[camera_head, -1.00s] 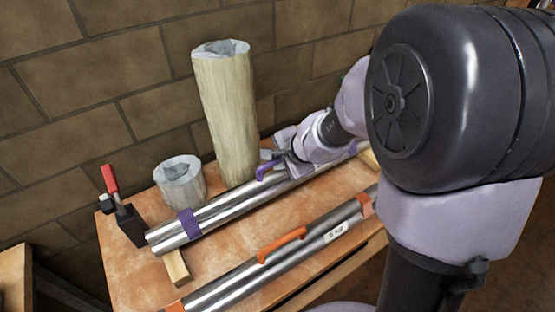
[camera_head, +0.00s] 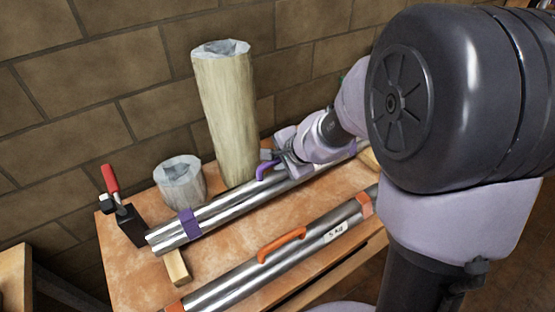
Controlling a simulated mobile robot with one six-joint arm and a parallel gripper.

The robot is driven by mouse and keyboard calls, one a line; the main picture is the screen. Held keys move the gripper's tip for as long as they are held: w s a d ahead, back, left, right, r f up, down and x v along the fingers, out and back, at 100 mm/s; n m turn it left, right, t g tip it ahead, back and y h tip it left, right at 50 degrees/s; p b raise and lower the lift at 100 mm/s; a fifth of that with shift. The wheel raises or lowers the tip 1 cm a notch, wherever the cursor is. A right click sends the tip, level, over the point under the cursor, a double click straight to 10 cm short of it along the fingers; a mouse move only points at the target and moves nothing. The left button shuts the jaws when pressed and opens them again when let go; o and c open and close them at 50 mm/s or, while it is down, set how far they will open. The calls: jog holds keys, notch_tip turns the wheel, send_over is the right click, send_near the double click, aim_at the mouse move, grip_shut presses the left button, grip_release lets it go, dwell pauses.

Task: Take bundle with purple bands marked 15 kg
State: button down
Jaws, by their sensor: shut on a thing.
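A bundle of shiny metal tubes with purple bands (camera_head: 240,209) lies slantwise along the back of the orange-brown table. A purple band wraps it near its left end, and a purple handle (camera_head: 266,168) stands up near its middle. My gripper (camera_head: 277,161) is at this handle and shut on it; the fingers are small and partly hidden in the view. The right part of the bundle is hidden behind my gripper and arm. Its weight label does not show.
A second bundle with orange bands and handle (camera_head: 282,245), labelled 5 kg, lies in front. A tall pale post (camera_head: 226,120) and a short grey cylinder (camera_head: 181,184) stand behind. A red-handled clamp (camera_head: 125,220) stands left. A wooden block (camera_head: 177,268) sits by the purple-banded bundle's left end.

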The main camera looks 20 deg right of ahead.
jog(key=shift+r, duration=0.1)
jog(key=shift+w+r+p, duration=0.1)
jog(key=shift+r+p, duration=2.95)
jog(key=shift+r, duration=0.4)
